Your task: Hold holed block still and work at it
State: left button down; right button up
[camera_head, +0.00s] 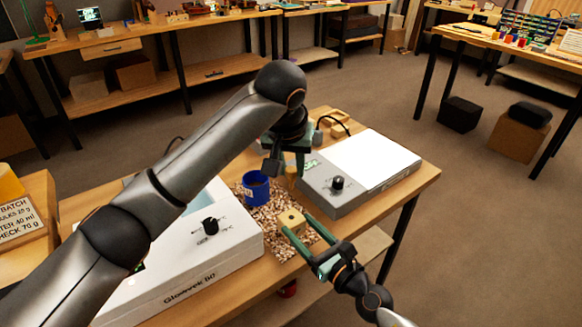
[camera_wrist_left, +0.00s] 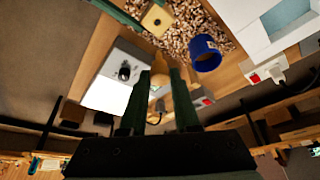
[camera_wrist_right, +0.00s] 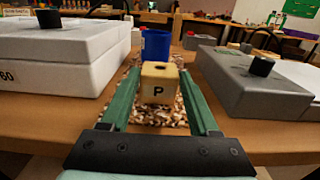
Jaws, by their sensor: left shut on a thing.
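The holed block (camera_head: 291,220) is pale wood with a dark hole in its top. In the right wrist view the block (camera_wrist_right: 159,84) shows a letter P on its near face. It sits on a bed of brown chips (camera_head: 262,218). My right gripper (camera_head: 296,225) is open, with its fingers on either side of the block and gaps showing. The block also shows in the left wrist view (camera_wrist_left: 156,19).
A blue cup (camera_head: 256,187) stands on the chips behind the block. A white box with a knob (camera_head: 185,255) is to the left, and a grey box with a bright white panel (camera_head: 345,190) to the right. They leave a narrow lane between them.

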jog(key=o, duration=0.5)
jog(key=shift+o, duration=0.2)
